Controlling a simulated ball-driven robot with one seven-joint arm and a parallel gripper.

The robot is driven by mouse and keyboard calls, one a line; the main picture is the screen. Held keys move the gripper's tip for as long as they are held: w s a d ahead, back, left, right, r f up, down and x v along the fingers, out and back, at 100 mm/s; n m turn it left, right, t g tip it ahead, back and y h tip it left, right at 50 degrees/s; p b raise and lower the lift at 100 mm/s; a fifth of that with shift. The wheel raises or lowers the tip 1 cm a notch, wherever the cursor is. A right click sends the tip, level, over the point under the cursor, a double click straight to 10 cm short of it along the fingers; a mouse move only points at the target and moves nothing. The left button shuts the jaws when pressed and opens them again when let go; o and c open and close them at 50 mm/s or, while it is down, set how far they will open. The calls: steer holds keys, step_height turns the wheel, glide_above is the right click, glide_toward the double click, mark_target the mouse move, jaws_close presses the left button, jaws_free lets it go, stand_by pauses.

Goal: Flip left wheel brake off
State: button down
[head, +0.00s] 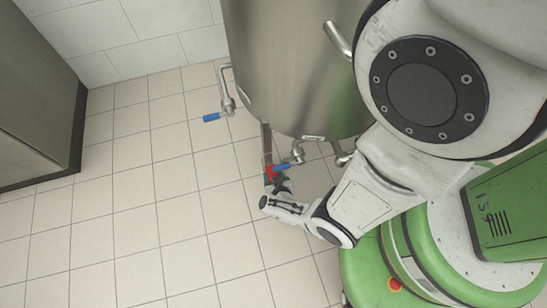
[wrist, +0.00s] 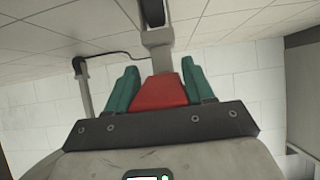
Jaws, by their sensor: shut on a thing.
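A red wheel brake (wrist: 160,92) sits at the foot of a metal leg (wrist: 157,38) of the steel tank (head: 290,70). A dark caster wheel (wrist: 153,12) shows at the top edge of the wrist view, in line with the leg. My gripper (wrist: 160,74) has its two green finger pairs on either side of the red brake and is shut on it. In the head view my gripper (head: 277,183) is low at the tank's leg, and the red brake (head: 269,171) shows just beyond it. The brake's far end and its hinge are partly hidden.
Another pipe with a blue handle (head: 211,117) stands out at the tank's left. A grey cabinet (head: 38,90) stands at far left. The tiled floor (head: 150,220) between is clear.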

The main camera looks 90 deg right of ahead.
steer(key=shift+r+y+p, duration=0.45)
steer(key=shift+y+p, duration=0.15)
steer(key=shift+p, duration=0.4)
steer(key=shift+g+p, duration=0.3)
steer(key=shift+p, duration=0.05)
steer(key=c, duration=0.5)
jaws_free()
steer(key=p+v, duration=0.7)
steer(key=v, duration=0.3)
steer(key=shift+a+r, duration=0.2)
steer(key=shift+r, duration=0.15)
steer(key=shift+s, duration=0.1)
